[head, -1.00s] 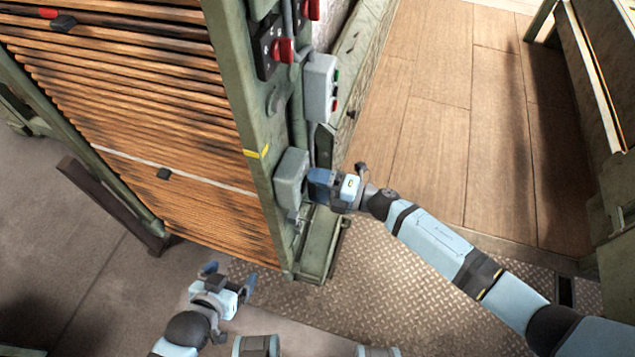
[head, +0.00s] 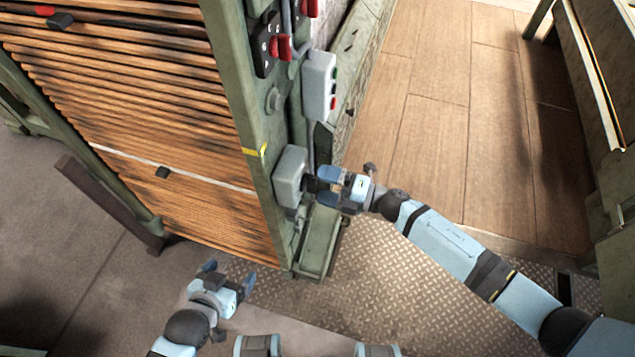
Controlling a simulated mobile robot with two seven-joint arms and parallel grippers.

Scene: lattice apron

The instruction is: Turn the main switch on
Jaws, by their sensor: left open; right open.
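A grey switch box (head: 289,176) is mounted low on the green machine post. A dark handle (head: 311,184) sticks out from its right face. I take this to be the main switch; no label is readable. My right gripper (head: 326,187) is open just right of the box, its blue fingers apart above and below the handle's outer end. I cannot tell whether they touch it. My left gripper (head: 230,277) is open and empty over the floor, left of and below the post.
Above the box, a light grey button box (head: 319,87) has green and red buttons. A dark panel with a red handle (head: 281,48) is higher up. The slatted wooden surface (head: 130,110) fills the left. Metal plate flooring (head: 390,290) lies open in front.

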